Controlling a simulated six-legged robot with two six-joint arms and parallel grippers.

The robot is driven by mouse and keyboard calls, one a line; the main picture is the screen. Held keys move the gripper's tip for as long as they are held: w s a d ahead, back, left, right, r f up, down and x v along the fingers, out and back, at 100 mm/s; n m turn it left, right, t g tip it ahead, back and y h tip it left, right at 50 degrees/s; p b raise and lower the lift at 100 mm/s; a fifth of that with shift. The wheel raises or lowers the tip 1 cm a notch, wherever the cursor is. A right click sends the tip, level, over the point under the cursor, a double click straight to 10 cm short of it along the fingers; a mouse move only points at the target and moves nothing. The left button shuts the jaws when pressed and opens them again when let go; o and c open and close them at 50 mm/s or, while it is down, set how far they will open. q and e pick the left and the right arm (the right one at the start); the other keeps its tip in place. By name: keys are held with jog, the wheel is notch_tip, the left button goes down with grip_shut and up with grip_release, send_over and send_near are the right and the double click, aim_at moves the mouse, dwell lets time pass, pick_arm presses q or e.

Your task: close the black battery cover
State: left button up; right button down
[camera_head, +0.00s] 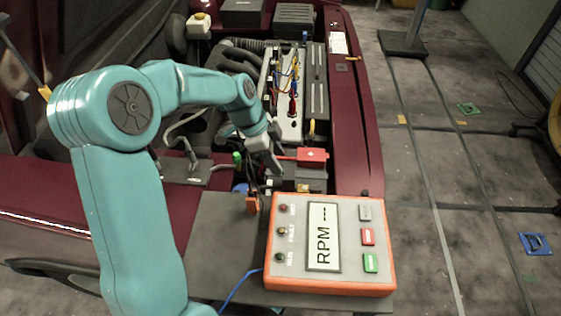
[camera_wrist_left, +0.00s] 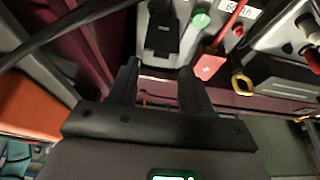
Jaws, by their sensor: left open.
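A black flap, which looks like the black battery cover (camera_wrist_left: 162,38), sits on a grey box at the top middle of the left wrist view. I cannot tell for sure how far it is raised. In the head view it is not clearly visible behind my left gripper (camera_head: 268,166). The left gripper is open and empty, and in the left wrist view its two dark fingers (camera_wrist_left: 158,75) point toward the black flap. No contact with it is clear. A red cover (camera_head: 312,157) lies to the right of the gripper; it also shows in the left wrist view (camera_wrist_left: 208,66).
An orange-rimmed RPM box (camera_head: 352,271) stands on a dark board in front of the gripper. A tray with coloured wires (camera_head: 288,118) lies behind. A green cap (camera_wrist_left: 201,20) and a yellow ring (camera_wrist_left: 241,83) are near the red cover. Dark red car bodywork (camera_head: 358,130) borders the bay.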

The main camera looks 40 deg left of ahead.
pick_arm(q)
jog(key=x, duration=0.3)
jog(key=shift+f, duration=0.1)
jog(key=shift+w, duration=0.1)
